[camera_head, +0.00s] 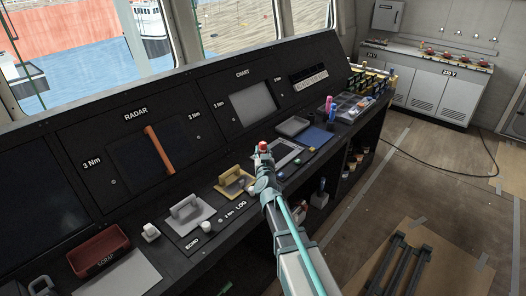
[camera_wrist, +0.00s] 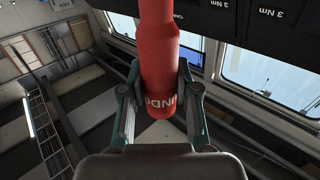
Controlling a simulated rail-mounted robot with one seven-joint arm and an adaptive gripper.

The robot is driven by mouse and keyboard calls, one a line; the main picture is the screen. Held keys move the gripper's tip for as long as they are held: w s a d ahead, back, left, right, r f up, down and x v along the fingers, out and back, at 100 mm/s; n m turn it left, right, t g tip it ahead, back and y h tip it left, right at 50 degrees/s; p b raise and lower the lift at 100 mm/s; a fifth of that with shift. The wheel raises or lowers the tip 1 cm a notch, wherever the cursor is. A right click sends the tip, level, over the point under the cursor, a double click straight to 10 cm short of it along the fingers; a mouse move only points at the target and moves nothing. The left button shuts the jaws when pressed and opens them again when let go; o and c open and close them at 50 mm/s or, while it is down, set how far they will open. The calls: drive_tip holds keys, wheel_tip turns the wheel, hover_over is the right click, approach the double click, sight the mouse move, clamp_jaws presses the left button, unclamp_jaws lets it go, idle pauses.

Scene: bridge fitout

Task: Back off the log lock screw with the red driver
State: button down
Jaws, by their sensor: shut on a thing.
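My gripper (camera_head: 264,163) is at the end of my raised arm, above the console's front edge and right of the brass lever unit. In the wrist view my gripper (camera_wrist: 158,78) is shut around the red driver (camera_wrist: 159,45), whose white lettering is partly covered by the fingers. Only a small red part of the driver (camera_head: 263,146) shows in the head view; its tip is out of sight. The LOG label (camera_head: 241,206) is on the console, below the brass lever unit (camera_head: 234,182). I cannot make out the lock screw itself.
A grey lever unit (camera_head: 187,213) stands left, by the ECHO label (camera_head: 193,243). A red scrap tray (camera_head: 98,250) lies farther left. An orange bar (camera_head: 160,150) crosses the radar screen. A grey tray (camera_head: 292,126) and blue mat (camera_head: 314,139) lie behind my gripper. The floor at right is mostly open.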

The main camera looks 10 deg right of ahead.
drive_tip(key=shift+f+b, duration=2.25)
drive_tip(key=shift+f, duration=1.35)
drive_tip(key=shift+p, duration=0.7)
idle(1.8)
drive_tip(key=shift+r+p, duration=0.35)
drive_tip(key=shift+r, duration=0.05)
wheel_tip(320, 180, up, 6)
drive_tip(key=p, duration=0.5)
drive_tip(key=shift+f, duration=0.25)
drive_tip(key=shift+s+a, duration=0.1)
